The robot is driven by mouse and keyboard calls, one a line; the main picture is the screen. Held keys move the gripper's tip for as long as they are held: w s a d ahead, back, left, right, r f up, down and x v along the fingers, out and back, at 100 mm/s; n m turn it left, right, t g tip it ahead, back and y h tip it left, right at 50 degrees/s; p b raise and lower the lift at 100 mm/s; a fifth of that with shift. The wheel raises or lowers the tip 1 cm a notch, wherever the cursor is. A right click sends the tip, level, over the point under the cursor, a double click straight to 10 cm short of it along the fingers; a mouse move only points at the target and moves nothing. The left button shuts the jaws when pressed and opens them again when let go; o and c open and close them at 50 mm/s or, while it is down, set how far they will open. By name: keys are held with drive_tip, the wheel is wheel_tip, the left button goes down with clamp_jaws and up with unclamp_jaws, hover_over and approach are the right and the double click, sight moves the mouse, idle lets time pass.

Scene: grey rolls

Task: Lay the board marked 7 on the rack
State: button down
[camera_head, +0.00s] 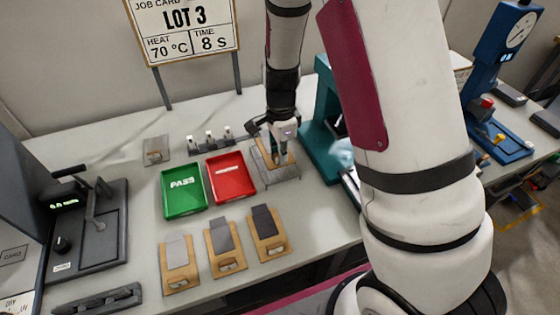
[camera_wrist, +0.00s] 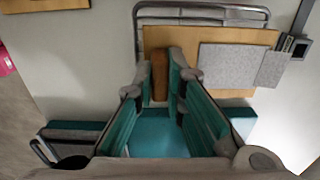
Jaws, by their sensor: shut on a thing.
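My gripper (camera_head: 281,156) reaches down over the wire rack (camera_head: 284,180), right of the red tray. It is shut on the wooden board (camera_head: 264,155), which is at the rack; its number cannot be read. In the wrist view, the fingertips (camera_wrist: 163,68) close on a brown wooden part of the board (camera_wrist: 226,91). A grey strip (camera_wrist: 225,65) lies across the board, and the rack's rails (camera_wrist: 200,12) show just beyond it. I cannot tell whether the board rests on the rails.
Three wooden boards with grey strips (camera_head: 178,265) (camera_head: 226,262) (camera_head: 268,247) lie at the front. Green PASS (camera_head: 184,204) and red (camera_head: 232,190) trays are left of the rack. A teal machine (camera_head: 325,150) stands close right. Small clips (camera_head: 210,140) stand behind the trays.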

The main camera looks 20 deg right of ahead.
drive_tip(key=shift+w+f, duration=0.1)
drive_tip(key=shift+f, duration=1.65)
drive_tip(key=shift+f, duration=0.1)
drive_tip(key=c, duration=1.7)
unclamp_jaws()
drive_tip(key=shift+o, duration=0.2)
wheel_tip(320, 180, up, 12)
drive_tip(key=shift+r, duration=0.15)
drive_tip(key=s+r+n+t, duration=0.4)
drive_tip(key=s+r+n, duration=1.4)
drive_tip(key=s, duration=0.5)
drive_tip(key=shift+d+r+t, duration=0.15)
drive_tip(key=shift+r+t, duration=0.25)
drive_tip(key=shift+r, duration=0.05)
